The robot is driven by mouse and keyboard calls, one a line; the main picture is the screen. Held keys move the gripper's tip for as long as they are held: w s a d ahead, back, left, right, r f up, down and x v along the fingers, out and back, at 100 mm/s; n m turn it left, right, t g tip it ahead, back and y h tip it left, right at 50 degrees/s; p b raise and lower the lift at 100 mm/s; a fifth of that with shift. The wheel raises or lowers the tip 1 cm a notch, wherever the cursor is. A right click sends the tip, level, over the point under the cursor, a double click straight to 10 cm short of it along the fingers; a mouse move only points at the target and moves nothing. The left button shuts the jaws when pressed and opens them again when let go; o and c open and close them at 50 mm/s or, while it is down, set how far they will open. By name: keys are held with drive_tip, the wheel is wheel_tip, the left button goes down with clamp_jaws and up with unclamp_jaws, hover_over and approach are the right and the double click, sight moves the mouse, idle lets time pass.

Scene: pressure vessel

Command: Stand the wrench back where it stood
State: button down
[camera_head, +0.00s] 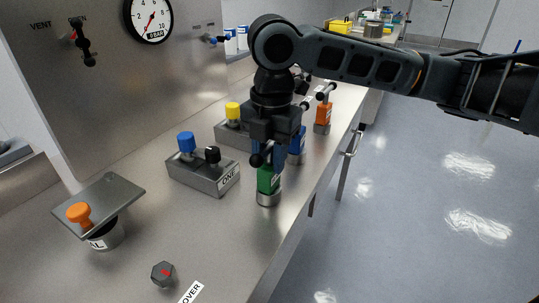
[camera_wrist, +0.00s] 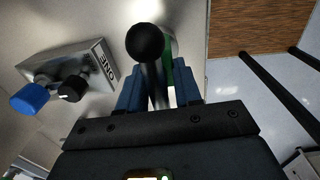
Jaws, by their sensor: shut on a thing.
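The green wrench (camera_head: 268,181) stands upright near the table's right edge, with a round metal part at its foot. My gripper (camera_head: 270,160) is above it, pointing down, with its blue fingers shut on the wrench's upper part. A black ball (camera_wrist: 145,42) on the end of the wrench's grey bar sticks out between the fingers in the wrist view. Green shows behind the bar there. My gripper hides much of the wrench's top. Whether its foot is fully seated or slightly raised, I cannot tell.
A blue wrench (camera_head: 297,148) and an orange wrench (camera_head: 323,115) stand behind along the same edge. A metal block labelled ONE (camera_head: 205,179) with blue and black knobs is to the left. A plate with an orange knob (camera_head: 79,213) and a dark hex knob (camera_head: 163,273) are nearer.

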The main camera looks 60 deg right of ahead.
drive_tip(key=shift+f, duration=0.15)
drive_tip(key=c, duration=0.8)
unclamp_jaws()
drive_tip(key=r, duration=1.2)
drive_tip(key=shift+s+r+p, duration=0.2)
drive_tip(key=shift+p, duration=0.1)
